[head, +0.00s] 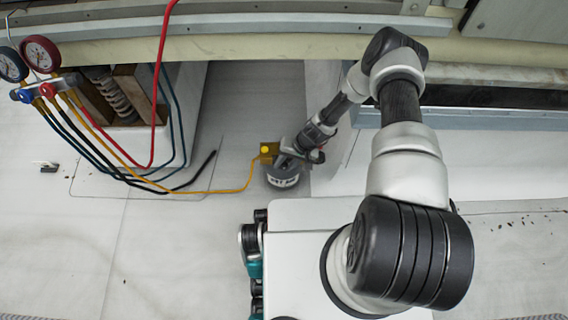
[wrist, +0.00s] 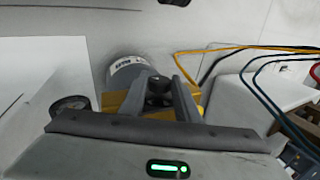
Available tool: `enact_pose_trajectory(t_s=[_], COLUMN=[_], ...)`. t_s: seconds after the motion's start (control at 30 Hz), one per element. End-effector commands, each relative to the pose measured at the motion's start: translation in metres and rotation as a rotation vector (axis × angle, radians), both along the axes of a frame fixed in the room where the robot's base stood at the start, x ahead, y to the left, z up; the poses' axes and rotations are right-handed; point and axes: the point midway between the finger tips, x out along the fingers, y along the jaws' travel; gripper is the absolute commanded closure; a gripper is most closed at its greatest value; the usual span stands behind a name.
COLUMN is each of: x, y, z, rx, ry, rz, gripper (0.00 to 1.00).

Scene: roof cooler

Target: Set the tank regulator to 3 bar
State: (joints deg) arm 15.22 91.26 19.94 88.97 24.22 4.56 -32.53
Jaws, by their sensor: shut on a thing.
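The grey tank (head: 283,178) with a white label stands on the floor near the middle of the head view; its rounded top shows in the wrist view (wrist: 125,68). The yellow regulator (head: 268,150) sits on it, and its body shows behind the fingers in the wrist view (wrist: 115,101). A black knob (wrist: 158,88) on the regulator lies between the two grey fingers of my gripper (wrist: 160,84), which is shut on it. A round gauge (wrist: 70,103) shows at the left in the wrist view; its reading cannot be made out.
A yellow hose (head: 225,191) runs from the regulator to the manifold gauges (head: 40,54) at the far left. A red hose (head: 163,80) and dark hoses (head: 175,120) hang left of the tank. A pale wall or panel stands close to its right. Floor left of the tank is mostly clear.

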Motion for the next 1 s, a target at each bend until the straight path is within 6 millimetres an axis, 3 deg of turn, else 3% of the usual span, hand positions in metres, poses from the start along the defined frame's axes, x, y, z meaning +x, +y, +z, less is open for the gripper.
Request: enact_pose_trajectory(t_s=[0.3, 0.7, 0.73, 0.8, 1.0], x=[-0.0032, -0.0033, -0.0033, -0.0030, -0.0015], y=[-0.0034, -0.0036, -0.0036, -0.0038, -0.0041], z=[-0.0035, -0.0031, -0.0031, -0.0029, -0.0024], rx=[0.196, 0.218, 0.218, 0.218, 0.217], ry=[-0.002, -0.005, -0.005, -0.006, -0.008], rz=[-0.004, 0.003, 0.003, 0.002, 0.001], gripper=[0.93, 0.93, 0.68, 0.56, 0.52])
